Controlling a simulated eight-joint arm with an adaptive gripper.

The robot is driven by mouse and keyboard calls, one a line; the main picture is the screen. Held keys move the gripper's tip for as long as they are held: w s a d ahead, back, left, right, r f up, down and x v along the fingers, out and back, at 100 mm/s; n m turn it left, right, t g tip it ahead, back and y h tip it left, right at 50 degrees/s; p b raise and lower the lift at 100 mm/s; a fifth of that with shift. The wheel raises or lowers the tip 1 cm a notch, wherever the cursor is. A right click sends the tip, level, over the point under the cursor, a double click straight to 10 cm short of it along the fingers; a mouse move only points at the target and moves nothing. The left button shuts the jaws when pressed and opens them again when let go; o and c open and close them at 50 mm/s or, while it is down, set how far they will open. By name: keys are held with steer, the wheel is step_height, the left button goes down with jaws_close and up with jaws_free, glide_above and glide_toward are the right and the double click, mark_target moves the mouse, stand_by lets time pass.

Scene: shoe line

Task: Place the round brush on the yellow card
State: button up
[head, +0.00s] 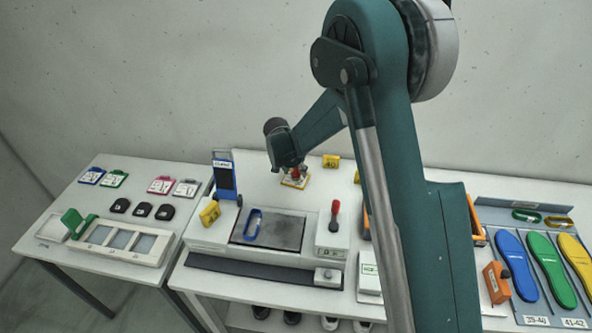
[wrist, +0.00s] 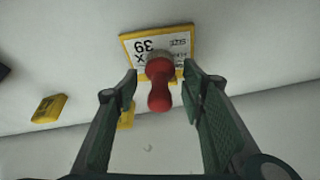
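The round brush (wrist: 159,92) has a red knobbed handle and a grey-brown round head. In the wrist view its head overlaps the yellow-bordered card (wrist: 128,45), which has a white label reading "39". The brush seems to stand on the card. In the head view the card (head: 291,184) lies at the back of the middle table, with a bit of the red handle (head: 296,172) above it. My gripper (wrist: 159,87) is open, its fingers on either side of the handle with gaps showing. In the head view my wrist hides most of the brush.
A yellow block marked 40 (head: 331,161) stands right of the card. A blue upright holder (head: 225,178) and another yellow block (head: 210,213) stand to the left. In front is a press-like station (head: 272,232) with a red-handled lever (head: 334,212). Coloured insoles (head: 516,264) lie at right.

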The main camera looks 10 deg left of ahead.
steer(key=shift+r, duration=0.1)
stand_by(0.3)
steer(key=v, duration=1.2)
stand_by(0.4)
stand_by(0.6)
